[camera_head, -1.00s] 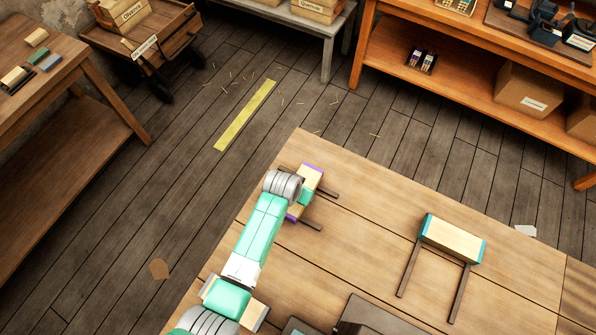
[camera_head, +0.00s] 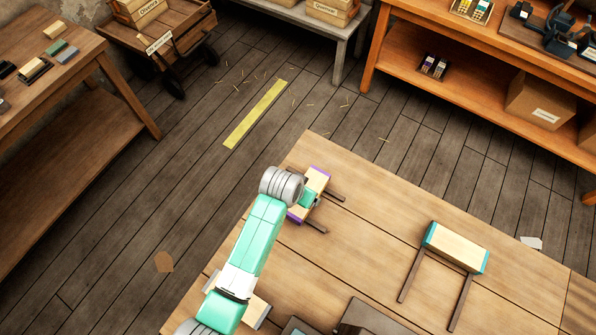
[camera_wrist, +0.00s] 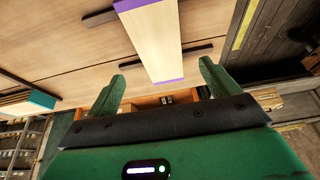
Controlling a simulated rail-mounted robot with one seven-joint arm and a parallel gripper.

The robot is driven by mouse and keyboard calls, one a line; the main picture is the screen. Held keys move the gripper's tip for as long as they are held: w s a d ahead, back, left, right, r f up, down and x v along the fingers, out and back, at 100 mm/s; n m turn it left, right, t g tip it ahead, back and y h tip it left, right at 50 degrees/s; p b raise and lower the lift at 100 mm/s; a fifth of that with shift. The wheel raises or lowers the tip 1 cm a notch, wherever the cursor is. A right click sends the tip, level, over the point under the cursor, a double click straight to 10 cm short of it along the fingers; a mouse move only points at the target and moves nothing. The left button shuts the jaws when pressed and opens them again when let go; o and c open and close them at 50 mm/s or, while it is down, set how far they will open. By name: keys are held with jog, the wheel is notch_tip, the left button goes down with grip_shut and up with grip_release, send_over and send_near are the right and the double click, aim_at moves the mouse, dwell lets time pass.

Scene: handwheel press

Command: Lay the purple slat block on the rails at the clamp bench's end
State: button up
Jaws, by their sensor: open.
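The purple slat block (camera_head: 317,181), pale wood with purple ends, lies across two dark rails at the far left end of the clamp bench (camera_head: 390,215). In the wrist view the block (camera_wrist: 151,37) crosses the rails (camera_wrist: 182,51), with one purple end toward me. My gripper (camera_wrist: 163,70) is open, with its green fingers on either side of that near end and visible gaps between. In the head view my gripper (camera_head: 309,198) is over the block and hides its middle part.
A teal-ended block (camera_head: 455,247) lies on another pair of rails to the right on the bench. Another pale block (camera_head: 258,312) sits partly behind my arm. Dark flat pieces (camera_head: 365,318) lie at the bench's front. Floor surrounds the bench's far end.

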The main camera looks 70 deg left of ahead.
jog(key=v, duration=0.4)
jog(key=shift+r, duration=0.2)
